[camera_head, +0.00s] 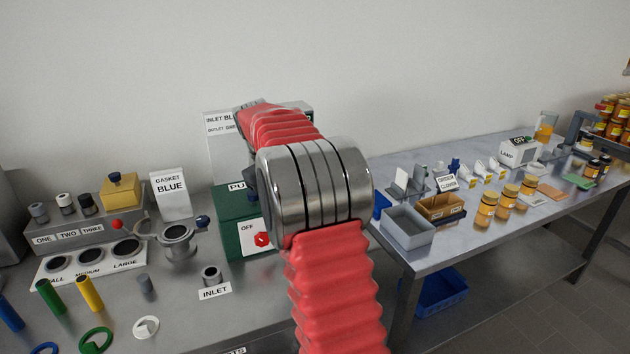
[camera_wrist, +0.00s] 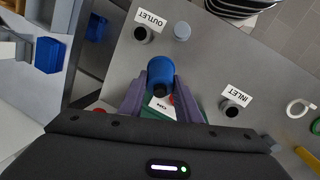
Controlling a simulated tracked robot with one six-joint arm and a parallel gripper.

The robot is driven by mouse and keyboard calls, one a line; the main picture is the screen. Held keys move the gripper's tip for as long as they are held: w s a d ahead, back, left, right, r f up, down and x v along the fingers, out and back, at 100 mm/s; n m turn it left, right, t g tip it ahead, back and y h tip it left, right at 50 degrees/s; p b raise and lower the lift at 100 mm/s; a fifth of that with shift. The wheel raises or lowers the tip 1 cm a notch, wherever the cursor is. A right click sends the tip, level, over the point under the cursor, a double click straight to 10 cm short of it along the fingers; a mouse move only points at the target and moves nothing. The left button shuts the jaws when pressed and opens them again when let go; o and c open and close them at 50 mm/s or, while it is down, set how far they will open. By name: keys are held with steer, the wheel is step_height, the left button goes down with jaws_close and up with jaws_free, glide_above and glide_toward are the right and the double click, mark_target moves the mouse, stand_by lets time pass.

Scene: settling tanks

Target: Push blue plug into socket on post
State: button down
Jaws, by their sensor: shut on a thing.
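In the wrist view, my gripper (camera_wrist: 160,82) is shut on the blue plug (camera_wrist: 161,68), a short blue cylinder with a dark round part between the fingers. It is held over the bench near a green box, whose edge shows under the fingers. In the head view, my red-sleeved arm hides the gripper and the plug. The green box (camera_head: 232,208) there has a label starting "PU" and a white plate with OFF and a red knob. I cannot make out the post or its socket in either view.
Stubs labelled INLET (camera_head: 211,273) and OUTLET (camera_wrist: 143,35) stand on the bench. At the right, another table holds a grey bin (camera_head: 408,230) and several jars. A gap separates the tables.

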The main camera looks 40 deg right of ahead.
steer(key=s+d+n+t+h, duration=0.1)
steer(key=s+d+n+h, duration=0.1)
steer(key=s+d+n, duration=0.55)
steer(key=s+d+n+t+h, duration=0.25)
steer(key=s+d, duration=0.25)
steer(key=d, duration=0.6)
steer(key=s+d+n+t+h, duration=0.1)
steer(key=s+d+n+h, duration=0.2)
steer(key=s+d+n, duration=0.45)
steer(key=w+a+r+n+t+y, duration=0.1)
steer(key=w+a+n+t+y, duration=0.5)
steer(key=a+n+t, duration=0.5)
steer(key=shift+w+a+r+t+y, duration=0.4)
steer(key=shift+w+a, duration=0.4)
steer(key=shift+w, duration=0.4)
